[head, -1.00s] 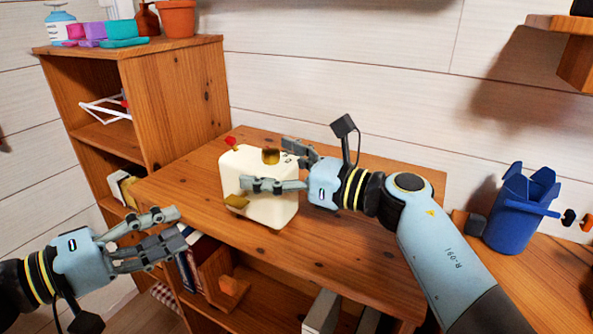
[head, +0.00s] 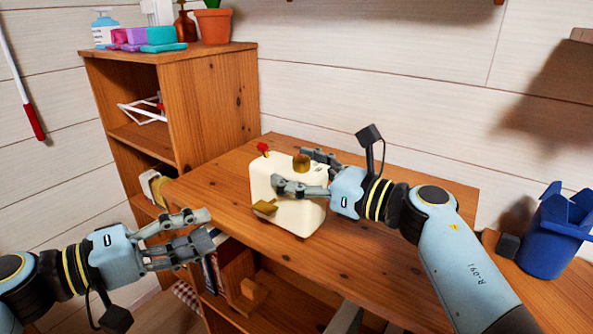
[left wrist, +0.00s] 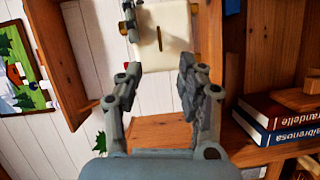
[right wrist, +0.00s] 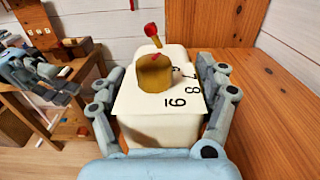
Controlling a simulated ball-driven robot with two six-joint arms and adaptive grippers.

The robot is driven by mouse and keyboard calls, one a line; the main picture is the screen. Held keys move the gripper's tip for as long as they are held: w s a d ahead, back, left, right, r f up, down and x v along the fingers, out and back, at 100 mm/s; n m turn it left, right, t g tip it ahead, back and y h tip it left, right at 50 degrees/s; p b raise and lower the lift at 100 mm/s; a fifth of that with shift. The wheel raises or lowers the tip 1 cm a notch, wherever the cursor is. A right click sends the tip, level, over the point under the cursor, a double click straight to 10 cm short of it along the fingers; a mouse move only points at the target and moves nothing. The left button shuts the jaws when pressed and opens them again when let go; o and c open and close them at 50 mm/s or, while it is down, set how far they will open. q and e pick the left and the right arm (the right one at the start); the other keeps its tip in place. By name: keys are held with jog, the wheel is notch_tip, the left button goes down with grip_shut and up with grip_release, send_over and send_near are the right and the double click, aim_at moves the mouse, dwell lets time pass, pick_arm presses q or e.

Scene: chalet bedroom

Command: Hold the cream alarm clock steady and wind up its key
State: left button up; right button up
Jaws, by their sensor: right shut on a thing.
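The cream alarm clock (head: 298,214) stands on the wooden desk top. It has a brass knob (head: 301,163) on top, a small red piece (head: 262,148) at its far left and a brass key (head: 265,207) on its left side. My right gripper (head: 305,173) is shut on the clock, one finger on each side; the right wrist view shows the clock (right wrist: 160,128) between both fingers. My left gripper (head: 207,229) is open and empty, to the left of the clock and apart from it. In the left wrist view the clock (left wrist: 165,38) lies beyond the open fingers.
A wooden shelf unit (head: 215,100) stands at the back left with a plant pot (head: 214,25) and colored boxes on top. A blue bin (head: 547,235) is at the right. Books (left wrist: 275,115) stand on a shelf below the desk top (head: 370,240). The desk is clear in front.

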pick_arm(q)
jog(key=o, duration=0.3)
jog(key=shift+o, duration=0.9)
jog(key=shift+r+n, duration=0.1)
jog(key=shift+n, duration=0.7)
jog(key=n+t+y, duration=0.1)
jog(key=n+t, duration=0.8)
jog(key=n, duration=1.3)
send_near(259, 210)
jog(key=shift+g, duration=0.3)
jog(key=x, duration=0.9)
jog(key=shift+w+d+r, duration=0.15)
jog(key=shift+w, duration=0.2)
